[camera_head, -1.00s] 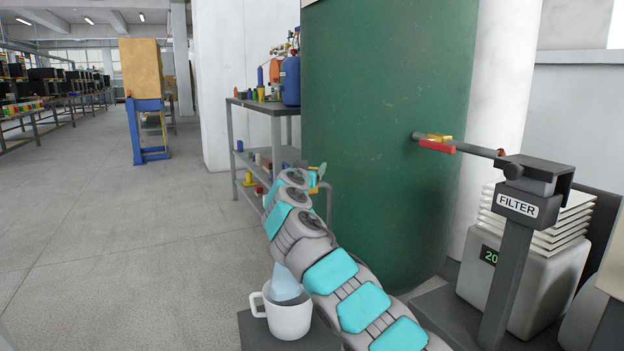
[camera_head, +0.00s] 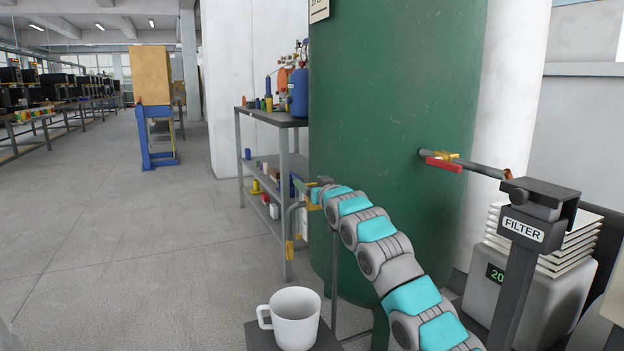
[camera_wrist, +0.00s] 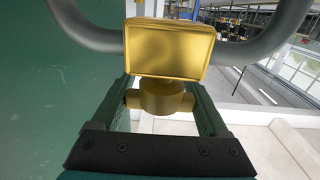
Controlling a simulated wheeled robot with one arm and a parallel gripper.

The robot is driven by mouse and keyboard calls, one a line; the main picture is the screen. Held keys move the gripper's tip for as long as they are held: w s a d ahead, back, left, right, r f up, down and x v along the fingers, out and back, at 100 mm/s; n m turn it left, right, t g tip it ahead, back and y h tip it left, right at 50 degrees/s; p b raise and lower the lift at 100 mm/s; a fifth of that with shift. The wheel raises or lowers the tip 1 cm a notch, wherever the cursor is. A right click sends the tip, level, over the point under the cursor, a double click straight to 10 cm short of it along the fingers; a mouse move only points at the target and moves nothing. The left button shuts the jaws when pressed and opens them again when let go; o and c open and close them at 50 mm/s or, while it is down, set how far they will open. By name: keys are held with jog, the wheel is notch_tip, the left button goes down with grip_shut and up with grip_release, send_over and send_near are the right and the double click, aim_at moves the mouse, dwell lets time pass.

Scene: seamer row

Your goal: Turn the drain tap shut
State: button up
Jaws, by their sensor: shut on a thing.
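The drain tap (camera_head: 313,202) is a small yellow brass fitting on a grey pipe at the left side of the green tank (camera_head: 390,110). In the wrist view its brass block (camera_wrist: 168,48) fills the top middle, with a rounded brass stem below it. My gripper (camera_wrist: 163,98) has one finger on each side of this stem and is shut on the tap. In the head view my gripper (camera_head: 322,191) reaches the tap from the right and partly hides it. The tap's exact angle is hard to tell.
A grey shelf (camera_head: 265,117) with bottles is behind the tap. A red-handled valve (camera_head: 443,161) and a FILTER post (camera_head: 522,230) are at the right. The floor at left is clear.

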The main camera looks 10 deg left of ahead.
jog(key=shift+a+n+y, duration=0.1)
jog(key=shift+n+y, duration=0.2)
jog(key=shift+y, duration=0.1)
jog(key=o, duration=1.2)
jog(key=shift+o, duration=0.2)
